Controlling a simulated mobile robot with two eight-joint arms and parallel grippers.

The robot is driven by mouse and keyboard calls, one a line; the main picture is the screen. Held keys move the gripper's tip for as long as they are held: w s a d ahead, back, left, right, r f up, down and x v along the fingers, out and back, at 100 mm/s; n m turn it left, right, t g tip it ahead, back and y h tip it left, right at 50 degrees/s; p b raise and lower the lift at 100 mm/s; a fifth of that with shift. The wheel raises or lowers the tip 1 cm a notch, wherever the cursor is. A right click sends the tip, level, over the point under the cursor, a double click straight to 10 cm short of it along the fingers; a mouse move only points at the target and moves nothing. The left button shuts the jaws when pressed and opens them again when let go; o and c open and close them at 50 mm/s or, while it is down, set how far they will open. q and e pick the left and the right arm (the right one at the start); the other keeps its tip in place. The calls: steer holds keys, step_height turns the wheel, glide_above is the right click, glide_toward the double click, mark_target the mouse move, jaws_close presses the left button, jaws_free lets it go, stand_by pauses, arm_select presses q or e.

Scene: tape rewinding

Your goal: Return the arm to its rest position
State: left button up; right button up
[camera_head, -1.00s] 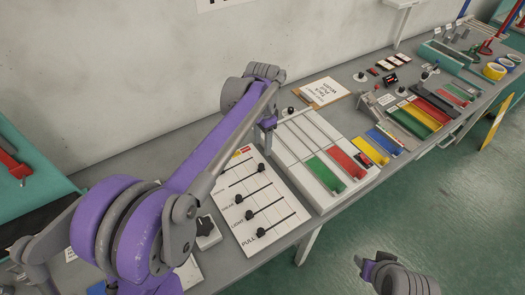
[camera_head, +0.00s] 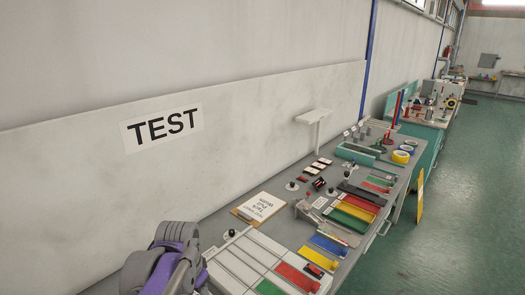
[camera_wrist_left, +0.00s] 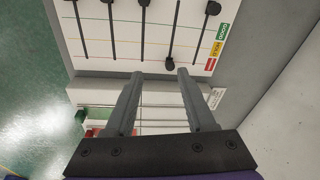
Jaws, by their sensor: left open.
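My left arm shows as a purple and grey link at the bottom left of the head view; its gripper is outside that view. In the left wrist view my left gripper (camera_wrist_left: 155,88) is open, with two grey fingers apart and nothing between them. The fingers hang over the edge of a white slider panel (camera_wrist_left: 148,62) with several black slots and knobs. A white tray with red and green parts (camera_wrist_left: 100,126) lies partly hidden behind the gripper base. My right gripper is not in view.
The long grey workbench holds a clipboard (camera_head: 260,208), coloured trays (camera_head: 355,211), tape rolls (camera_head: 401,156) and a small white shelf stand (camera_head: 314,116). A wall with a TEST sign (camera_head: 162,127) runs behind the bench. The green floor (camera_head: 450,230) at right is open.

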arm_select(q)
steer(key=s+f+n+t, duration=0.1)
steer(key=s+f+n, duration=0.1)
steer(key=s, duration=0.3)
steer(key=s+f+n+t, duration=0.1)
steer(key=s+f, duration=0.1)
steer(key=s, duration=0.4)
steer(key=s+f+n+t, duration=0.1)
steer(key=s+f+n, duration=0.1)
steer(key=s, duration=0.4)
steer(key=shift+a+f+n+t, duration=0.3)
steer(key=shift+a+f+t, duration=0.1)
steer(key=shift+f, duration=0.15)
steer(key=shift+s+f, duration=0.3)
steer(key=shift+s, duration=0.05)
stand_by(1.2)
